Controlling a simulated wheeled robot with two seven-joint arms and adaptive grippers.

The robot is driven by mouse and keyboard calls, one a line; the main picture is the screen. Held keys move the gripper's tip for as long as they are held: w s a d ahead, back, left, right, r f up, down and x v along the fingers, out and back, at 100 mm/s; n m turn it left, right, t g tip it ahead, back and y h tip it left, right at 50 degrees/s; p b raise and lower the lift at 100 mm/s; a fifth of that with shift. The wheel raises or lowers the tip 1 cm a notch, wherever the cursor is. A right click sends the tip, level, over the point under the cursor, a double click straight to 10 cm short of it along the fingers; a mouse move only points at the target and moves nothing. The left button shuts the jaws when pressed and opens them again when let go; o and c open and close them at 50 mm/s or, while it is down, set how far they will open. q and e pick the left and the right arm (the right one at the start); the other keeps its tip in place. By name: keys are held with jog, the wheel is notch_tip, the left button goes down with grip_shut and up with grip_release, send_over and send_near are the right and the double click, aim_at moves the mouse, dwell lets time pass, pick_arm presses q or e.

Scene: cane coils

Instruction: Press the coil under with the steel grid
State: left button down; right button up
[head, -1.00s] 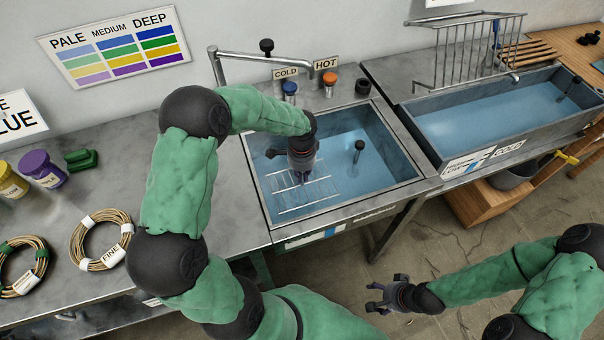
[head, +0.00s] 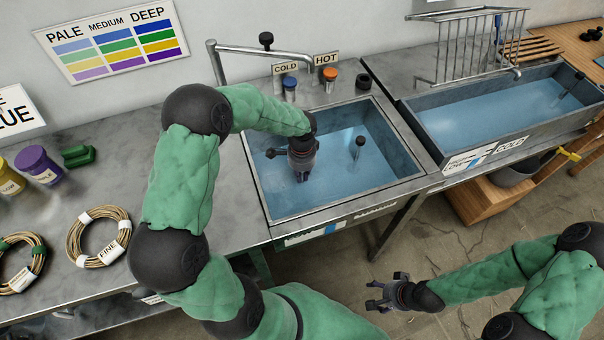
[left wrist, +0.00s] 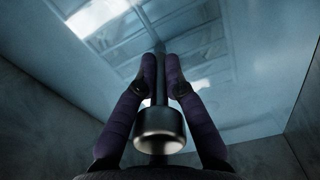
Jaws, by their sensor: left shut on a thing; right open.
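My left gripper (head: 302,176) points down into the left sink basin (head: 268,215). In the left wrist view its fingers (left wrist: 161,72) are shut on the dark knobbed handle (left wrist: 158,130) of the steel grid. Faint bars of the steel grid (left wrist: 140,42) show through the water there; in the head view the grid cannot be made out. No coil can be made out in the basin. Two cane coils lie on the left counter: one tagged FINE (head: 75,240) and one with green ties (head: 40,252). My right gripper (head: 372,295) is open and empty over the floor.
An upright dark-knobbed post (head: 359,143) stands in the basin's right part. A tap (head: 260,50) reaches over its back edge. A second water trough (head: 480,120) with a wire rack (head: 470,45) stands right. Dye jars (head: 38,165) stand far left.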

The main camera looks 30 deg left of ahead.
pick_arm(q)
jog(key=c, duration=1.2)
grip_release()
jog(key=shift+c, duration=0.2)
notch_tip(320, 180, up, 12)
jog(key=shift+f, duration=0.1)
notch_tip(320, 180, up, 10)
jog(key=p, duration=0.8)
jog(key=shift+p, duration=0.3)
